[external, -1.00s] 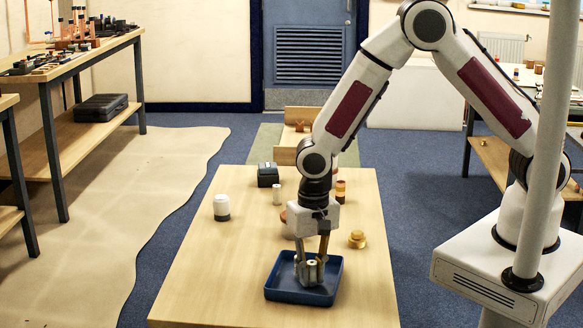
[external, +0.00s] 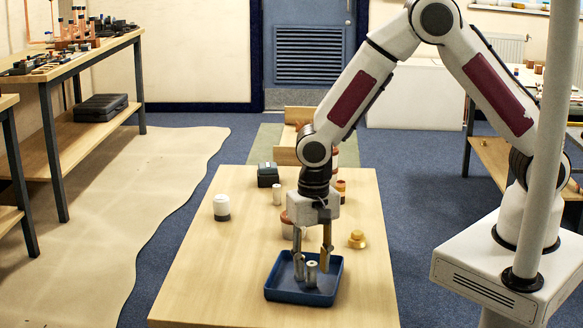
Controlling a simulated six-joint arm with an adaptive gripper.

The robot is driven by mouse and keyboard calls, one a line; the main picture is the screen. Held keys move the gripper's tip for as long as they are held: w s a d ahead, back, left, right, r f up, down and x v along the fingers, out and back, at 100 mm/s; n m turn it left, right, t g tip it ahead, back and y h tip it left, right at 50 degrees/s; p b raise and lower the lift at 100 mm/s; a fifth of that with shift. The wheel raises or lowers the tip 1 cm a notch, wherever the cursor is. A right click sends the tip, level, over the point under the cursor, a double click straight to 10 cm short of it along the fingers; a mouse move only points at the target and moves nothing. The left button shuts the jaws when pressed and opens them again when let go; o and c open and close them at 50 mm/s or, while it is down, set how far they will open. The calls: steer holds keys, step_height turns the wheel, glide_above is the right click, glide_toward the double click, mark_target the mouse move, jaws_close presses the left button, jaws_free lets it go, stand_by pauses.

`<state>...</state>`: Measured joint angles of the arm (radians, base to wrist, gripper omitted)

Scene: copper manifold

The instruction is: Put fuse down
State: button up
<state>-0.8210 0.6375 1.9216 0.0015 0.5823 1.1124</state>
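The fuse, a small silvery cylinder (external: 311,275), stands upright inside the blue tray (external: 334,284) near the front of the table. My gripper (external: 311,263) is over the tray, pointing down. Its two fingers are spread apart, one on the left and one on the right of the fuse, with a visible gap on each side. The fingertips are about level with the top of the fuse.
Behind the tray are a white jar with a dark base (external: 221,207), a black box (external: 268,174), a pale cylinder (external: 277,194) and a brass fitting (external: 357,239). A copper-coloured cylinder (external: 341,190) stands farther back. The table's left front (external: 205,285) is clear.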

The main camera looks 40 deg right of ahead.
mark_target(313, 262)
step_height(313, 262, up, 10)
steer(key=shift+f, duration=0.15)
stand_by(0.4)
stand_by(0.7)
steer(key=w+d+r+n+t+y, duration=0.1)
steer(key=d+r, duration=0.6)
steer(key=d, duration=0.3)
steer(key=d+r+n+t, duration=0.1)
steer(key=d+r, duration=0.7)
steer(key=d, duration=0.2)
steer(key=s+d+r+n+t+h, duration=0.1)
steer(key=s+d+r+t, duration=0.2)
steer(key=s+d, duration=0.8)
steer(key=d+r, duration=0.1)
steer(key=d, duration=0.3)
steer(key=shift+s+d+t, duration=0.15)
steer(key=shift+s+t, duration=0.1)
steer(key=shift+t, duration=0.05)
